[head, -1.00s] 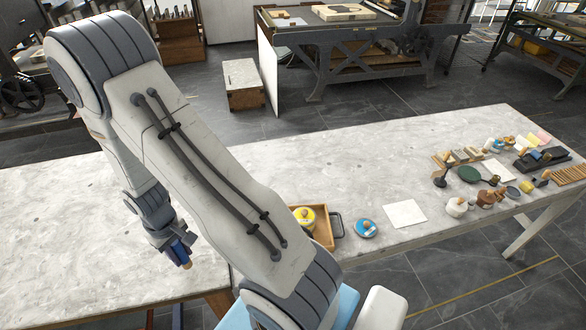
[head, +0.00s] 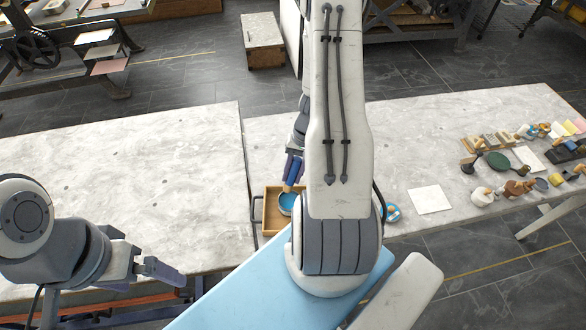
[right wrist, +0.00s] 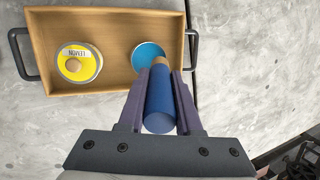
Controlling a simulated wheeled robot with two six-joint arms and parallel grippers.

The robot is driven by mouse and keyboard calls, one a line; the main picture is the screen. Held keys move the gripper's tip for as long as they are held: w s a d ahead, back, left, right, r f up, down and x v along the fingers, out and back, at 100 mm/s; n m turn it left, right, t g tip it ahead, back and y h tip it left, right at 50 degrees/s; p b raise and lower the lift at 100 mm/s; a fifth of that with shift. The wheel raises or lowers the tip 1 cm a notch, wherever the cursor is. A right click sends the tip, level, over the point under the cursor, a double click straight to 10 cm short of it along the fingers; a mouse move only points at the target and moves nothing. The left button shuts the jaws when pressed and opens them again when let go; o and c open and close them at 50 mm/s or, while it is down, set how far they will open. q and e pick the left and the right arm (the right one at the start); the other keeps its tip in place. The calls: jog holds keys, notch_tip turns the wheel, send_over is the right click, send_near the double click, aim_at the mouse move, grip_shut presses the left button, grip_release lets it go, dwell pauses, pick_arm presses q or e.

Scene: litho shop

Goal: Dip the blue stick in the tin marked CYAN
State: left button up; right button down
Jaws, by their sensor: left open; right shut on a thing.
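My right gripper (right wrist: 160,76) is shut on the blue stick (right wrist: 159,105); both also show in the head view beside my arm. The stick's wood-coloured tip points at an open tin of blue (right wrist: 147,49) in the wooden tray. The tip overlaps the tin's near edge in the right wrist view; I cannot tell whether it touches the blue. No CYAN marking is readable. The blue tin also shows in the head view (head: 286,204), partly hidden by my arm. My left gripper (head: 164,271) is open and empty, low at the left.
The wooden tray (head: 270,222) has dark handles and also holds a yellow tin (right wrist: 80,62) with a label. A round blue item (head: 393,212) and a white sheet (head: 429,199) lie right of the tray. The left tabletop (head: 120,170) is clear.

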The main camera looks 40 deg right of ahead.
jog(key=shift+s+d+f, duration=0.15)
jog(key=shift+d+f, duration=0.05)
jog(key=shift+f+b, duration=2.2)
jog(key=shift+f, duration=0.6)
jog(key=shift+f+b, duration=0.6)
jog(key=shift+b, duration=0.15)
dwell(0.3)
jog(key=shift+r+p, duration=2.65)
jog(key=shift+r, duration=0.9)
